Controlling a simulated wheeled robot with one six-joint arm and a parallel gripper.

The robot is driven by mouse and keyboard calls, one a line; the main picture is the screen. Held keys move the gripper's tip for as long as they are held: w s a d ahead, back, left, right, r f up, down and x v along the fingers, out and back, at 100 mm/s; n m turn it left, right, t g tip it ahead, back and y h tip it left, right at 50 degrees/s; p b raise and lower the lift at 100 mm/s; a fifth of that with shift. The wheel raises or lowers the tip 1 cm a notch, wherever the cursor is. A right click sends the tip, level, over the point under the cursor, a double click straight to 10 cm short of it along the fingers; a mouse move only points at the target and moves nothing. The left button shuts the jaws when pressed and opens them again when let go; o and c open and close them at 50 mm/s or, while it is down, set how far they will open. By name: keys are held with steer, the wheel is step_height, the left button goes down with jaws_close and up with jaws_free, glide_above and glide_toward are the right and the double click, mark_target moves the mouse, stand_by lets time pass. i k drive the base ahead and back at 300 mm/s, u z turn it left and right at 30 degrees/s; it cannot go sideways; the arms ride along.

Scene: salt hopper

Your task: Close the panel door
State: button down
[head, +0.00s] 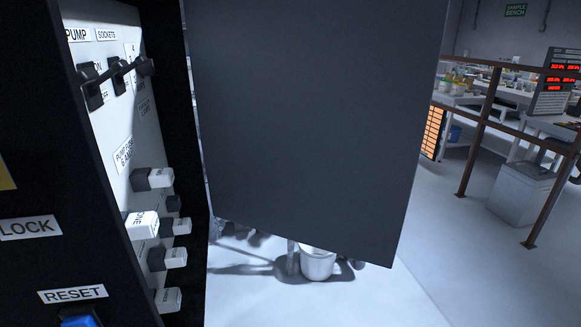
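The panel door (305,120) is a large flat dark grey sheet in the middle of the head view. It stands swung open, to the right of the panel cabinet (35,140), and its top runs out of the picture. The cabinet's pale inner panel (120,115) is exposed, with black switches (118,78) joined by a bar and several fuse blocks (152,179) below. The door's hinge side appears to be near the cabinet's right edge. My gripper is not in view.
A white bucket (317,263) stands on the floor behind the door's lower edge. A brown railing (487,130) with benches behind it and a grey bin (523,190) are at the right. A blue reset button (80,320) is at the cabinet's lower front. Floor between door and railing looks clear.

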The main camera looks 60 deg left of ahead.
mark_target(312, 115)
steer(key=u, duration=0.7)
steer(key=i, duration=0.5)
